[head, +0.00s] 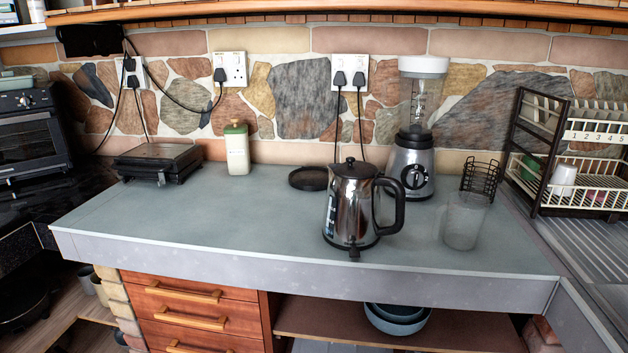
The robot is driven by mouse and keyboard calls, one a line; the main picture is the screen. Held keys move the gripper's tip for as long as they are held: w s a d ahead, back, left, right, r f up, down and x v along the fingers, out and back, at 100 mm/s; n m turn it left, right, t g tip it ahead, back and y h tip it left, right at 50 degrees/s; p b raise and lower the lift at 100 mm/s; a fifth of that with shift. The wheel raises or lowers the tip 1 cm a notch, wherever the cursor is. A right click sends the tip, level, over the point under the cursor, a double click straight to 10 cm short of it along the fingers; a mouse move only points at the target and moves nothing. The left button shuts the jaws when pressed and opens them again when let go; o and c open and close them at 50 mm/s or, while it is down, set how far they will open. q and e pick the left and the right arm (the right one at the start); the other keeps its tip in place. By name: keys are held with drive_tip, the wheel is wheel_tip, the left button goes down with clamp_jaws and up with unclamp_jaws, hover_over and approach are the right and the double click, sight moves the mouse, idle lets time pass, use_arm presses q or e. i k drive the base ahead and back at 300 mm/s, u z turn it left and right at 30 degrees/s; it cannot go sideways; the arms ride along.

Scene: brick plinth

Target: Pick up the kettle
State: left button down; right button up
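A shiny steel kettle (347,210) with a black lid and a black handle stands upright on the grey counter (190,220), right of centre and near the front edge. The handle (392,205) is on its right side. A round black base (308,179) lies flat on the counter behind and left of the kettle, apart from it. Neither of my grippers is in the head view.
A blender (412,150) stands behind the kettle, and a clear glass (463,220) stands to its right. A black wire holder (480,180), a dish rack (570,150), a cream bottle (237,150) and a black grill (158,162) are also here. The counter's left front is clear.

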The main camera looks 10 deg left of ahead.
sight(352, 211)
drive_tip(key=u, duration=1.75)
drive_tip(key=i, duration=1.25)
drive_tip(key=z, duration=1.95)
